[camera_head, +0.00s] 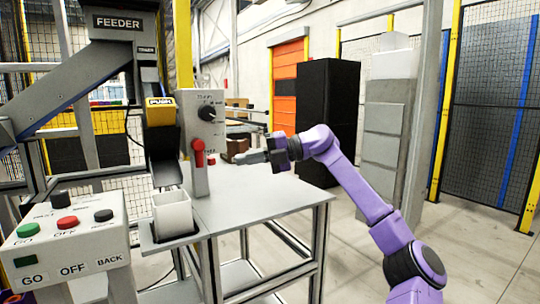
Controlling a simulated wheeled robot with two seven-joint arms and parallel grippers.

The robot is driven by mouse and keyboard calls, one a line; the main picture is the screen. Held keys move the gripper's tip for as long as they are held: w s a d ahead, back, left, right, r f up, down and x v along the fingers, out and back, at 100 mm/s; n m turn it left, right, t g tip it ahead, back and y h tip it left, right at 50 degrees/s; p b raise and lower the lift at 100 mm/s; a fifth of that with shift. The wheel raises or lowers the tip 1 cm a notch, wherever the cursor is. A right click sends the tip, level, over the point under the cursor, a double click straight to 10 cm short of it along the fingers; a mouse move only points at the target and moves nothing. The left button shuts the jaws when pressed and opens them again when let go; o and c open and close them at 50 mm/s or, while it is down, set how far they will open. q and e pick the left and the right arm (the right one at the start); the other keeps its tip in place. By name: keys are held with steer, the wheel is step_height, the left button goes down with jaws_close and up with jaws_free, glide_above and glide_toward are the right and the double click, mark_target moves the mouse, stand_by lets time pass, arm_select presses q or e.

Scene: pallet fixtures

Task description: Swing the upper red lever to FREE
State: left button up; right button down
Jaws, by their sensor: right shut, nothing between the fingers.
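A red lever (199,154) stands on the front of a grey control box (202,108) on the table, with its red knob at the top. A smaller red part (211,161) shows just to its right. The lettering beside them is too small to read. My right gripper (238,158) reaches in from the right at about the lever's height. It is shut and empty, and appears apart from the lever, to its right. My left gripper is out of view.
A white cup (172,213) stands below the feeder chute (162,150). A button panel (66,240) is at the lower left. The grey table top (265,200) is clear below my right gripper.

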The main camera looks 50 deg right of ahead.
steer(key=f+v, duration=0.1)
steer(key=v, duration=0.5)
steer(key=shift+d+f, duration=0.2)
steer(key=shift+d, duration=0.05)
